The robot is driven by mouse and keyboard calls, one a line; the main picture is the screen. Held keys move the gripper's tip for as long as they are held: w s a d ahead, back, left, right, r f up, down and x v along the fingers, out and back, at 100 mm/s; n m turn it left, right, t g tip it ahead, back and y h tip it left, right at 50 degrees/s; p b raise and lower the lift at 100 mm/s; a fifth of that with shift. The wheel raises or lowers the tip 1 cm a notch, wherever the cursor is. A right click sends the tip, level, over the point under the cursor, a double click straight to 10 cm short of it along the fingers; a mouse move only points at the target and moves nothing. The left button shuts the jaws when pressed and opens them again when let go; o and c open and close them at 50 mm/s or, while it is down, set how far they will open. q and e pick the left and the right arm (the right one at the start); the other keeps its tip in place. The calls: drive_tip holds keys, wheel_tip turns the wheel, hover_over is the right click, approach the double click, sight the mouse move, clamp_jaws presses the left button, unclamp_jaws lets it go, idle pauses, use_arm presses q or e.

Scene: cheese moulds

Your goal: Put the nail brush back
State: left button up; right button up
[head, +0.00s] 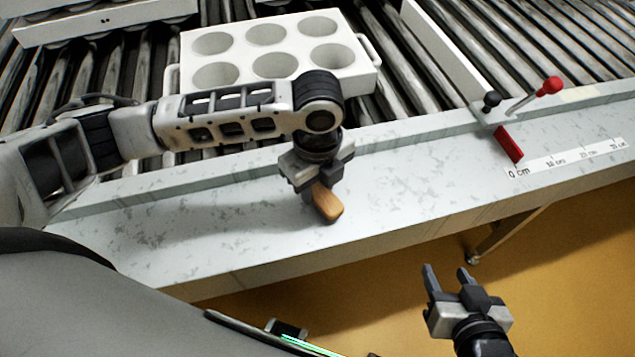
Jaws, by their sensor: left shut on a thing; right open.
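The nail brush (327,203) shows as a small tan, wood-coloured block below my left gripper (315,186). My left gripper points down over the grey speckled metal ledge and is shut on the brush. The fingers and wrist hide part of the brush, and I cannot tell whether it touches the ledge. My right gripper (448,278) is open and empty, in front of the ledge and over the yellow floor.
A white mould block (350,85) with several round cups sits on the rollers (395,60) behind the ledge (420,180). At right are a red-knobbed lever (549,86), a red stop (508,144) and a centimetre scale (567,158).

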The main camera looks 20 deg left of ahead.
sight(318, 190)
use_arm(q)
drive_tip(key=shift+f, duration=0.2)
drive_tip(key=o, duration=0.9)
drive_tip(key=shift+r, duration=0.1)
wheel_tip(318, 190, up, 12)
drive_tip(key=shift+r+p, duration=0.1)
drive_tip(key=shift+p, duration=0.7)
use_arm(e)
drive_tip(key=shift+s+d+r, duration=0.1)
drive_tip(key=shift+s+r, duration=0.05)
drive_tip(key=shift+r, duration=0.1)
